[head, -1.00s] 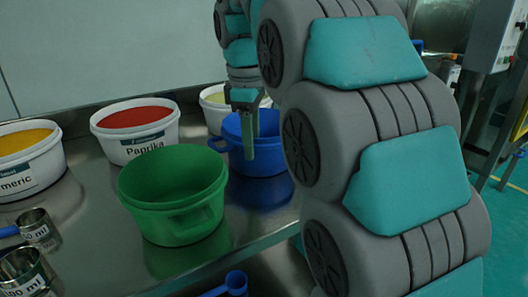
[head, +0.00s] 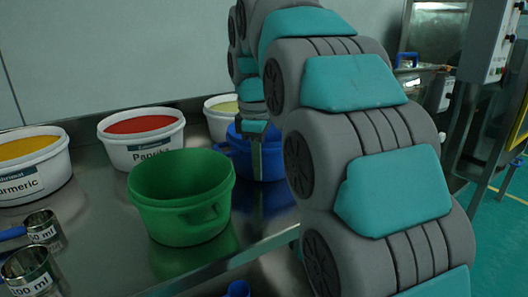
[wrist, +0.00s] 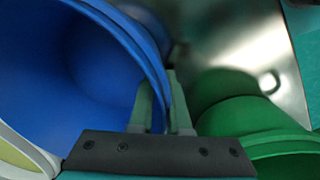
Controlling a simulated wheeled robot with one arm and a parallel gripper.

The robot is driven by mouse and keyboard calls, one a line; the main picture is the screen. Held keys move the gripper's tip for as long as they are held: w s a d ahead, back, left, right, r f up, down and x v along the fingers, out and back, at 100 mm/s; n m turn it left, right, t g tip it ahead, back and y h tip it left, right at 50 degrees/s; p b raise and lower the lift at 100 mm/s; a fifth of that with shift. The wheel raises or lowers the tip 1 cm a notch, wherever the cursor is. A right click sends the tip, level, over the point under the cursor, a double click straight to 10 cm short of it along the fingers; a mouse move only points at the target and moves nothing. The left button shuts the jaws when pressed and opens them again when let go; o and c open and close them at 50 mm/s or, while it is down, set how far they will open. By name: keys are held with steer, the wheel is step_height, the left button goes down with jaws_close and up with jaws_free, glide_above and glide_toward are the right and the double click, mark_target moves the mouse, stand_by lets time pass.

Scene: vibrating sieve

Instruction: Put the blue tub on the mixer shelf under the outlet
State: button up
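The blue tub (head: 272,165) stands on the steel table behind and right of the green tub, partly hidden by my arm. In the wrist view the blue tub (wrist: 85,65) fills the upper left, and its wall runs between my gripper's fingers. My gripper (wrist: 162,95) has one finger inside the tub and one outside, with only a narrow gap that the rim fills; it looks shut on the wall. I cannot make out the mixer shelf or outlet.
The green tub (head: 180,205) stands close beside the blue one. White tubs of paprika (head: 140,147), turmeric (head: 32,170) and a pale yellow powder (head: 218,122) line the back. Measuring cups (head: 30,275) lie front left. Steel machinery (head: 435,45) stands at the back right.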

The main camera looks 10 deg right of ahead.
jaws_close()
stand_by(0.9)
steer(key=shift+r, duration=0.15)
stand_by(0.3)
steer(key=shift+r, duration=0.85)
steer(key=shift+r+p, duration=0.35)
steer(key=shift+r, duration=0.45)
steer(key=s+d, duration=0.3)
steer(key=s+d+r+b, duration=0.1)
steer(key=s+d, duration=0.6)
steer(key=shift+s+d+r, duration=0.15)
steer(key=shift+s+d, duration=0.1)
steer(key=shift+d, duration=0.15)
steer(key=shift+s+d, duration=0.35)
steer(key=shift+d, duration=0.15)
